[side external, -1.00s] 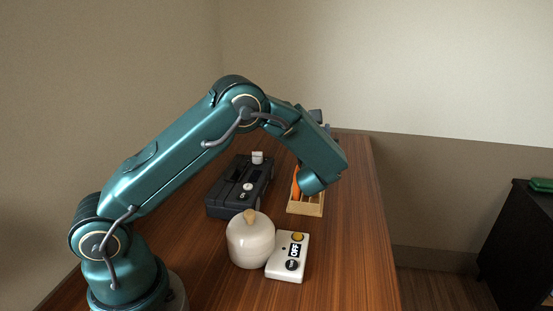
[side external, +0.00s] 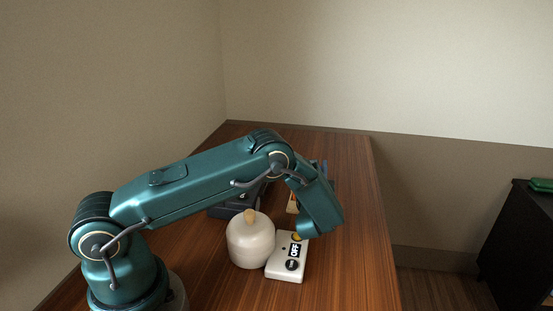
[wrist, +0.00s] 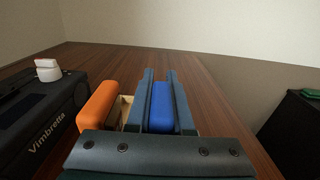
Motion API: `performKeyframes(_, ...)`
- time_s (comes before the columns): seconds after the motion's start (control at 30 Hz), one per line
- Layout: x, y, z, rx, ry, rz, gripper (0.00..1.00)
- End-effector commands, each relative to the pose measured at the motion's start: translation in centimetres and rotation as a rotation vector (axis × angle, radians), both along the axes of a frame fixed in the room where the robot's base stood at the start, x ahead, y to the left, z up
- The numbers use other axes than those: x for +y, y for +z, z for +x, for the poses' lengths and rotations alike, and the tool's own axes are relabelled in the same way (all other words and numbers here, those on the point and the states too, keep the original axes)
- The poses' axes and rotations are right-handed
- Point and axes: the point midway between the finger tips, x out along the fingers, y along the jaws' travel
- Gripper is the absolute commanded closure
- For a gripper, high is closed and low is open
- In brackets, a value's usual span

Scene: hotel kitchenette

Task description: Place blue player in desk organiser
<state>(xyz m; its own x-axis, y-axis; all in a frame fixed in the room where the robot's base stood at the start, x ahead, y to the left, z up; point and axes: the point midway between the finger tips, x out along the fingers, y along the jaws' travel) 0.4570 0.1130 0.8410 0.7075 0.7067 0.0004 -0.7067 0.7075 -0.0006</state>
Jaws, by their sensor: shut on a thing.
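The blue player (wrist: 161,110) is a rounded blue block between the two fingers of my gripper (wrist: 160,88) in the wrist view. My gripper is shut on it. The desk organiser (wrist: 122,111) is pale wood and shows just left of the fingers, with an orange block (wrist: 98,106) standing at its left side. In the side view only a sliver of the organiser (side external: 291,206) shows; my arm hides the rest and most of my gripper. I cannot tell whether the player is above the organiser or inside it.
A dark box marked "Vimbretta" (wrist: 50,122) with a white knob stands left of the organiser. The table's right side is clear.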

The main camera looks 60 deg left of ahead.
Motion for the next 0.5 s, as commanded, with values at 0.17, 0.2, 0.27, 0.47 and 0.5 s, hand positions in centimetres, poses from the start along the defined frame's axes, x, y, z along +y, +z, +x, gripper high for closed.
performKeyframes(0.17, 0.01, -0.10, 0.01, 0.000, 0.000, 0.000, 1.00)
performKeyframes(0.2, 0.01, -0.24, 0.00, 0.001, 0.000, 0.001, 1.00)
performKeyframes(0.27, 0.01, -0.30, 0.00, 0.001, 0.000, 0.001, 0.69)
performKeyframes(0.47, 0.01, -0.26, 0.00, 0.000, 0.000, 0.000, 0.51)
performKeyframes(0.5, 0.01, -0.26, 0.00, 0.000, 0.000, 0.000, 0.51)
